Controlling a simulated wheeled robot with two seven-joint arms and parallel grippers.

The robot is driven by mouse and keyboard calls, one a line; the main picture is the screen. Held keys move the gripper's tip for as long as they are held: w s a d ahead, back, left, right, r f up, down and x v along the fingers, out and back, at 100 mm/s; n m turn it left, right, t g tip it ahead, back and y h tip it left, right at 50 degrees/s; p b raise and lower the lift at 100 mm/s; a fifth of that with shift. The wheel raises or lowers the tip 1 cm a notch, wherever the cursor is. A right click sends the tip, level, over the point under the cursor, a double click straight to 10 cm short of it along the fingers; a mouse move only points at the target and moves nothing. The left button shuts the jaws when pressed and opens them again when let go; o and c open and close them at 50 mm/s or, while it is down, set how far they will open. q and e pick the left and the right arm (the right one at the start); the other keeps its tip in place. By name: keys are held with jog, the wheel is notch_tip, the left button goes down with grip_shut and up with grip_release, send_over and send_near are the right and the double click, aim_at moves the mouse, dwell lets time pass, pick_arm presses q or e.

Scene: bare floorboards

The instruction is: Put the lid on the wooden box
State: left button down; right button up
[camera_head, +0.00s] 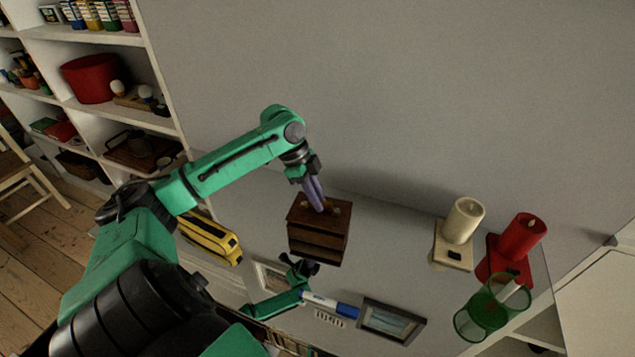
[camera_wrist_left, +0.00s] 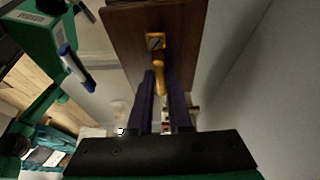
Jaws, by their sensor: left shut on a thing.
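The wooden box (camera_head: 316,247) is dark brown and stands on the grey surface at the middle of the head view. Its brown lid (camera_head: 302,212) is over the top of the box; I cannot tell whether it rests on it or is slightly above. My left gripper (camera_head: 318,207), with purple fingers, reaches down from above and is shut on the lid's brass handle. In the left wrist view the lid (camera_wrist_left: 120,35) shows close up, with the brass handle (camera_wrist_left: 157,62) at the fingertips. A green arm part with a black end (camera_head: 299,269), seemingly my right gripper, is below the box; its jaws are unclear.
A yellow case (camera_head: 210,238) lies left of the box. A blue-and-white marker (camera_head: 331,304) and a framed picture (camera_head: 390,321) are in front. A cream candle (camera_head: 463,221), a red candle (camera_head: 522,237) and a green glass (camera_head: 478,319) stand at the right. Shelves are at the left.

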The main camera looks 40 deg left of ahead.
pick_arm(q)
jog(key=shift+f, duration=0.8)
dwell(0.4)
jog(key=c, duration=0.8)
grip_release()
jog(key=shift+o, duration=0.2)
notch_tip(320, 180, up, 7)
jog(key=p, duration=0.9)
jog(key=shift+r, duration=0.1)
